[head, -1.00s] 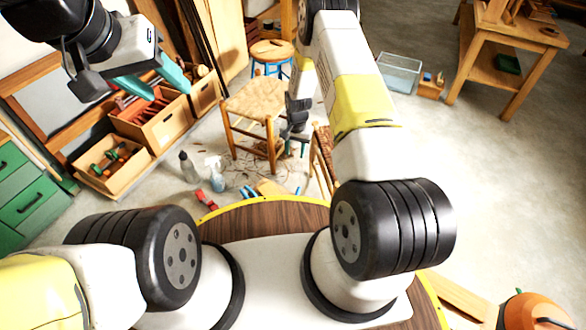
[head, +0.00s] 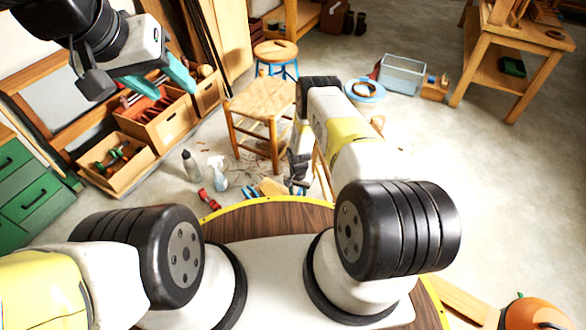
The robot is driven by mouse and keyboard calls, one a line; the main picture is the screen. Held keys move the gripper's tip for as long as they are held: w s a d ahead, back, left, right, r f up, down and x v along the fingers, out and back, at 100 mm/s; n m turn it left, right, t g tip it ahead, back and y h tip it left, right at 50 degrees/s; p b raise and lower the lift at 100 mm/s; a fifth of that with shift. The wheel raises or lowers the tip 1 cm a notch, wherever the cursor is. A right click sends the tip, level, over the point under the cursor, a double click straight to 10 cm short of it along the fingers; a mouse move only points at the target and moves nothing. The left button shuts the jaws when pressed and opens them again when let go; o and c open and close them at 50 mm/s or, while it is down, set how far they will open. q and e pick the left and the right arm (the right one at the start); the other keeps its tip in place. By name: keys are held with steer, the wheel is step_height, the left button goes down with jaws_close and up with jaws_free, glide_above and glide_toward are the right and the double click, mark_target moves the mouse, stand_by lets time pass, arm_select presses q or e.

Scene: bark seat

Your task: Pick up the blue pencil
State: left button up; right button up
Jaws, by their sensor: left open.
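I cannot pick out a blue pencil in the head view. My left gripper (head: 176,86) is at the upper left, its two teal fingers apart and nothing seen between them. It shows in front of the wooden bins, well above the floor. My right arm reaches forward from the front, and its dark wrist end (head: 299,165) hangs beside the woven stool. The fingers of the right gripper are not clear, so I cannot tell their state.
A woven-seat stool (head: 262,98) stands mid-floor, with a round blue-legged stool (head: 276,50) behind. A grey bottle (head: 190,166), a spray bottle (head: 217,172) and small tools lie or stand nearby. A clear tub (head: 402,74) sits farther right. The right floor is largely clear.

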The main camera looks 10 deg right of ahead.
steer(key=shift+f, duration=0.2)
jaws_close()
steer(key=shift+r, duration=0.15)
